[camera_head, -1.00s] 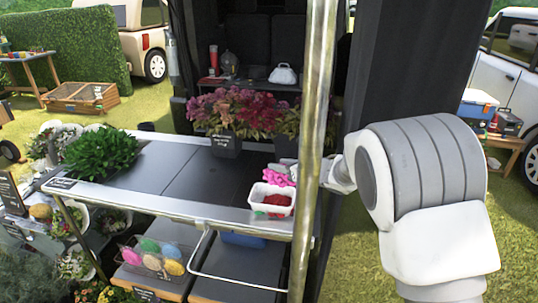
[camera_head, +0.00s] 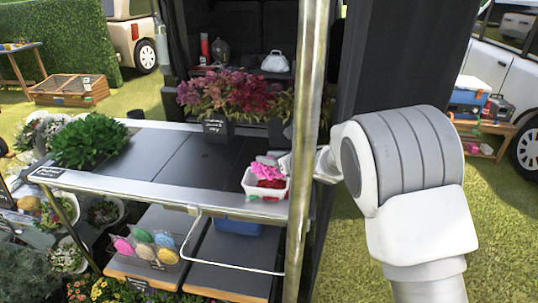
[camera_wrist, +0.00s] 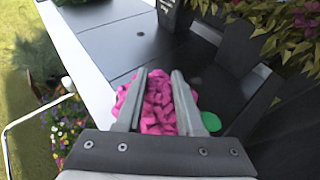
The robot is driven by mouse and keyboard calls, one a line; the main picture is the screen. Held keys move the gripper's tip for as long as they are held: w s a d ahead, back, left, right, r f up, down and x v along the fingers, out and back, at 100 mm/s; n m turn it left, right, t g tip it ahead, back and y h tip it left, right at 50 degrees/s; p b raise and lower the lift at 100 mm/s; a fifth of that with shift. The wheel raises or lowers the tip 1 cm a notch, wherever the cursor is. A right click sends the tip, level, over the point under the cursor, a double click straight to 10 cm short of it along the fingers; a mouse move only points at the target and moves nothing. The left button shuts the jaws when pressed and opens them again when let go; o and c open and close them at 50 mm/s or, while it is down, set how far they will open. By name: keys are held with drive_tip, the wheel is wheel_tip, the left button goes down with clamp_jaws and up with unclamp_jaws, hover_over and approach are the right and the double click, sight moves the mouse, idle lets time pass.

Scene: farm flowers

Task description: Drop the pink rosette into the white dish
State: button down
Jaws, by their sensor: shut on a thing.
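The pink rosette (camera_head: 266,169) is at the back side of the white dish (camera_head: 252,187) in the head view, overlapping its rear part; I cannot tell whether it touches the dish. The small white dish stands near the front right of the dark table and has something red (camera_head: 270,183) in it. My gripper (camera_wrist: 158,92) is shut on the pink rosette (camera_wrist: 158,105), which bulges between and beyond the fingers in the wrist view. In the head view my gripper (camera_head: 283,163) is partly hidden by the metal pole. The dish does not show in the wrist view.
A shiny metal pole (camera_head: 308,150) stands just right of the dish, in front of my arm. Potted pink flowers (camera_head: 235,100) stand behind, and a leafy green plant (camera_head: 90,140) at the left. The table (camera_head: 190,160) between is clear. A green round thing (camera_wrist: 211,121) shows beside the gripper.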

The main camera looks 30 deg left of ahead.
drive_tip(key=shift+c, duration=2.2)
unclamp_jaws()
drive_tip(key=shift+d+r, duration=0.1)
drive_tip(key=v, duration=1.7)
drive_tip(key=shift+s, duration=0.2)
drive_tip(key=shift+d, duration=0.1)
